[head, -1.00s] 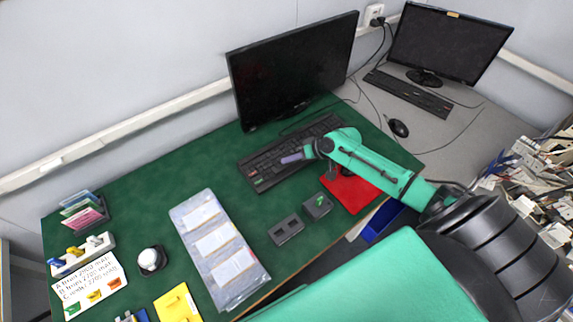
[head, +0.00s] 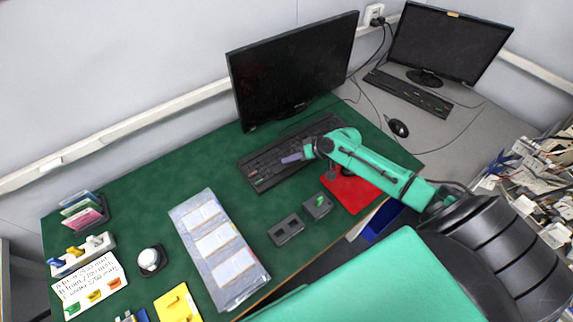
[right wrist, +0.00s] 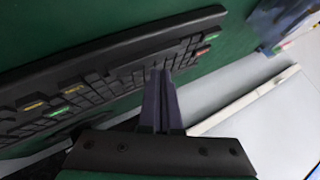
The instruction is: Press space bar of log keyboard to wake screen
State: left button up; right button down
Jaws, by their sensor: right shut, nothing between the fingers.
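The black log keyboard (head: 270,166) lies on the green table in front of a dark monitor (head: 293,72). The monitor's screen is black. I cannot tell whether the fingertips touch a key. My left gripper is not in view.
A red mat (head: 352,190) and two small dark grey blocks (head: 287,230) lie in front of the keyboard. A clear sheet with white cards (head: 218,245) lies left of them. A second keyboard (head: 408,92) and monitor stand on the grey table.

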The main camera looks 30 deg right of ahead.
jog(key=shift+f, duration=0.4)
jog(key=shift+f+b, duration=0.4)
jog(key=shift+b, duration=0.15)
dwell(0.5)
jog(key=shift+r+p, duration=0.85)
jog(key=shift+r, duration=0.1)
notch_tip(320, 180, up, 5)
jog(key=p, duration=0.4)
jog(key=shift+p, duration=0.35)
